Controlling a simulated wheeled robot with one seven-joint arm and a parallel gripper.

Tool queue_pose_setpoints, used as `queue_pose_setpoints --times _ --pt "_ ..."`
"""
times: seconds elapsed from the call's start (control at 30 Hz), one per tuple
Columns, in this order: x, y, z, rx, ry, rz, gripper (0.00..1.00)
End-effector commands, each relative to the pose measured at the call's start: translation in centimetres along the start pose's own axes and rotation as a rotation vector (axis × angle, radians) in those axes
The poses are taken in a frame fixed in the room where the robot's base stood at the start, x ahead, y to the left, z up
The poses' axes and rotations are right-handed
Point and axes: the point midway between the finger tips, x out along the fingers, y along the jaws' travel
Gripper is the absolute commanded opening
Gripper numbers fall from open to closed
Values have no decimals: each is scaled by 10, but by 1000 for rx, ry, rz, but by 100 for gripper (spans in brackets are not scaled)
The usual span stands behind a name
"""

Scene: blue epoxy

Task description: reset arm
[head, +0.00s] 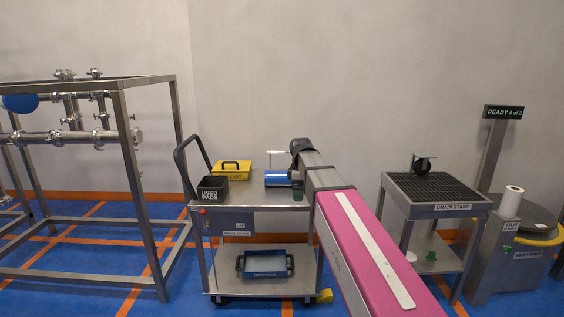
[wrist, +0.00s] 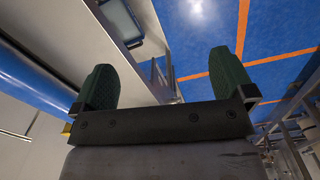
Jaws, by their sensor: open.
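My arm reaches forward in the head view, with a pink link in the foreground. My gripper (head: 298,190) is at the right end of the cart's top, close to a blue roll (head: 277,179); whether they touch cannot be told. In the wrist view my gripper (wrist: 162,85) has its two green fingers spread wide apart, with nothing between them. A large blue cylinder (wrist: 30,65) runs along the left of the wrist view, beside the left finger. Part of the cart top is hidden behind my arm in the head view.
The steel cart (head: 240,208) carries a yellow kit box (head: 232,170), a dark "USED PADS" bin (head: 212,189) and, below, a blue tray (head: 265,264). A pipe frame (head: 120,150) stands left.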

Motion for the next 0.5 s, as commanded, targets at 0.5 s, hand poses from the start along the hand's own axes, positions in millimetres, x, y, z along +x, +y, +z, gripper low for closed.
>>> queue_pose_setpoints --times 0.5 --pt "128 -63 70 570 -2 -3 100"
